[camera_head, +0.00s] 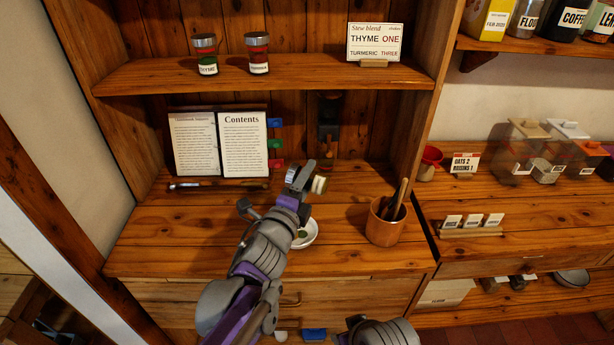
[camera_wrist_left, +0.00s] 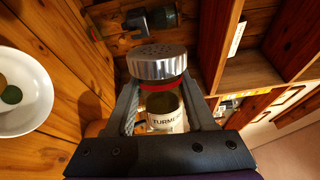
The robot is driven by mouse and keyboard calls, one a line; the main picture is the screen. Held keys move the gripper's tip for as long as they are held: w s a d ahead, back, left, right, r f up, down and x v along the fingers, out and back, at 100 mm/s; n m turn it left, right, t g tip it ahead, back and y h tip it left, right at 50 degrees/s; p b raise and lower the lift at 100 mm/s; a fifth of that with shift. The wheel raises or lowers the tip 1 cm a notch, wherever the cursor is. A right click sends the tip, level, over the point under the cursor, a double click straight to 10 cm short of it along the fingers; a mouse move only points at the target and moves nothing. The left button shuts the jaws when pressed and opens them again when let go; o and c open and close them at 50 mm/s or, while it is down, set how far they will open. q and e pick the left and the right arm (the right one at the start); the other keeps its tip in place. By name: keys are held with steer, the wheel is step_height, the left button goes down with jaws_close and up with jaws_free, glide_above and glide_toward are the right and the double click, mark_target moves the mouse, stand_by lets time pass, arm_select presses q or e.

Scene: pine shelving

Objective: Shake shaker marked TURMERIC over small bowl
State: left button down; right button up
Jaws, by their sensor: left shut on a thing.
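My left gripper (camera_head: 304,180) is shut on a shaker (camera_head: 319,185) above the counter. In the left wrist view the shaker (camera_wrist_left: 160,92) has a perforated silver lid, a red band and a label of which "TURM" is legible; it sits between the two fingers (camera_wrist_left: 160,112). The small white bowl (camera_head: 312,236) stands on the counter below the gripper, partly hidden by my left arm. In the left wrist view the bowl (camera_wrist_left: 40,112) is at the left edge, apart from the shaker, with green and orange-brown patches inside. My right gripper is not in view.
A card (camera_head: 375,42) reads "Stew blend THYME ONE TURMERIC THREE". An open book (camera_head: 219,144) leans at the back. A wooden utensil pot (camera_head: 386,223) stands right of the bowl.

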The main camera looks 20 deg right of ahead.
arm_select(q)
steer(key=shift+r, duration=0.1)
steer(key=m+p, duration=0.2)
steer(key=m, duration=0.1)
steer(key=m+p, duration=0.2)
steer(key=m, duration=0.2)
steer(key=shift+w+r+p, duration=0.1)
steer(key=shift+r+p, duration=0.1)
steer(key=shift+p, duration=0.15)
steer(key=shift+f+m, duration=0.1)
steer(key=shift+m, duration=0.3)
steer(key=shift+f+m, duration=0.1)
steer(key=shift+m, duration=0.2)
steer(key=shift+f, duration=0.15)
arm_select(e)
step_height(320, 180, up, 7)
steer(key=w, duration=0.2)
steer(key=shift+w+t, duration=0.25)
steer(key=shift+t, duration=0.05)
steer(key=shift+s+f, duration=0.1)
